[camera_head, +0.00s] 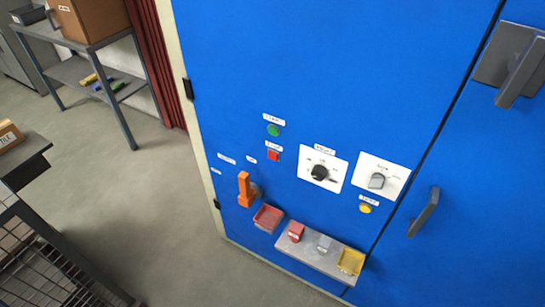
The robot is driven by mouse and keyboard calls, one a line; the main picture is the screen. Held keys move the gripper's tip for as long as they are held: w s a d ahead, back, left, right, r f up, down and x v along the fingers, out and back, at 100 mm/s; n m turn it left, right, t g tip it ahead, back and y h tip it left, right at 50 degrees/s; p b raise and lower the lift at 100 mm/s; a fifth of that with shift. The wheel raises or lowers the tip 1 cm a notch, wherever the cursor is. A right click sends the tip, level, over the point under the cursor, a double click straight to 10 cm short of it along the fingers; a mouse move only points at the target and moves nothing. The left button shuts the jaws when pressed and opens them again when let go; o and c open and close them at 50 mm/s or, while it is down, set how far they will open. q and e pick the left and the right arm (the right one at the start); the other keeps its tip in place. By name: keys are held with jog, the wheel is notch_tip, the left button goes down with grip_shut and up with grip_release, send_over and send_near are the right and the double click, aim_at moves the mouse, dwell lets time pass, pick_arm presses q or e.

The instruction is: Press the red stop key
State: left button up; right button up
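A blue cabinet front (330,80) fills the middle and right of the head view. A small red square key (273,155) sits on it, just below a round green button (273,130). A small white label is above the red key, its print too small to read. A larger red piece (296,231) is on a grey ledge (322,262) lower down, beside a grey piece (324,243) and a yellow one (351,261). Neither of my grippers is in view, and nothing covers the red key.
An orange lever (245,189) and a red tray (268,218) stick out low left. A black knob (319,172), a grey knob (376,181) and a yellow button (365,208) are to the right. A dark handle (424,212) projects farther right. Floor (160,210) is clear left.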

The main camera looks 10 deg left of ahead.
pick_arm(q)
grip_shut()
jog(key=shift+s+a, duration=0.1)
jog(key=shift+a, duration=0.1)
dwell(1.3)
